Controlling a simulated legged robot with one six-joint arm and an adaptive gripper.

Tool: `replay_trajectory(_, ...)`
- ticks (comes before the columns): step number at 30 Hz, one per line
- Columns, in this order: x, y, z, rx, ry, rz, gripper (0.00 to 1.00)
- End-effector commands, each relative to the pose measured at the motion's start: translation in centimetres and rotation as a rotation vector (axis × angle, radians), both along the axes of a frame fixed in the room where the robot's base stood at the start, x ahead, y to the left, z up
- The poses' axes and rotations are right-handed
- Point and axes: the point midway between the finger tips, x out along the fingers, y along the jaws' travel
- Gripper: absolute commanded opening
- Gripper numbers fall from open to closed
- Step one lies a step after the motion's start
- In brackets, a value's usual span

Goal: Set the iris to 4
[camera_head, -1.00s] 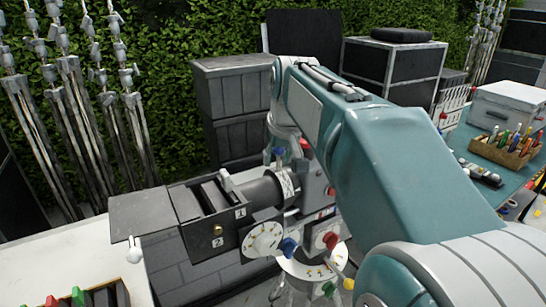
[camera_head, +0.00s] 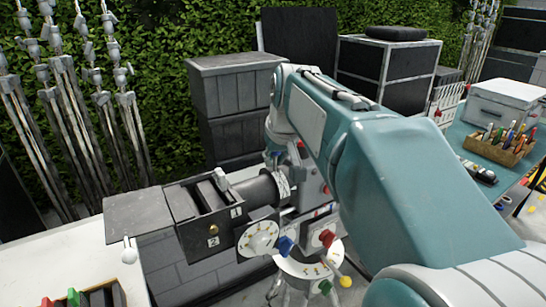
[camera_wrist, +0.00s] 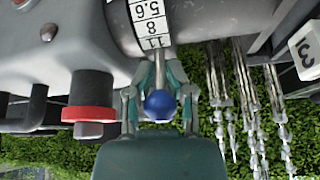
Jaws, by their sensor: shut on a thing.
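The lens (camera_head: 252,194) with its matte box is on the film camera in the middle of the head view. Its white number scale (camera_wrist: 150,20) shows in the wrist view, with 5.6, 8 and 11 readable; 11 is nearest the lever. A thin metal lever (camera_wrist: 157,78) with a blue ball end (camera_wrist: 160,105) sticks out from the ring beside the 11. My gripper (camera_wrist: 158,75) has its two fingers closed around this lever, with the ball between them. I see no 4 on the visible part of the scale. In the head view my arm hides the gripper.
A red-rimmed knob (camera_wrist: 88,114) is left of my gripper in the wrist view. A white dial (camera_head: 259,238) and a red knob (camera_head: 327,238) stand below the lens. Metal stands (camera_head: 55,130) and dark cases (camera_head: 235,100) are behind. A teal table (camera_head: 470,140) is at right.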

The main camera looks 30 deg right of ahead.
Motion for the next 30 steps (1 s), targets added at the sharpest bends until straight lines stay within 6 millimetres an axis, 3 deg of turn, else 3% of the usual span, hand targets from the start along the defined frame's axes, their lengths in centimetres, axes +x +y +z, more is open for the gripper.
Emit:
replay_trajectory(6,-1.4,-0.1,0.1,-0.001,-0.062,-0.003,0.00)
replay_trajectory(15,-1.6,-0.1,0.2,-0.003,-0.061,-0.002,0.00)
replay_trajectory(16,-1.6,-0.1,0.2,-0.003,-0.061,-0.002,0.35)
replay_trajectory(17,-1.6,-0.1,0.2,-0.003,-0.061,-0.002,0.48)
replay_trajectory(30,-1.7,-0.1,0.5,-0.002,-0.057,-0.003,0.48)
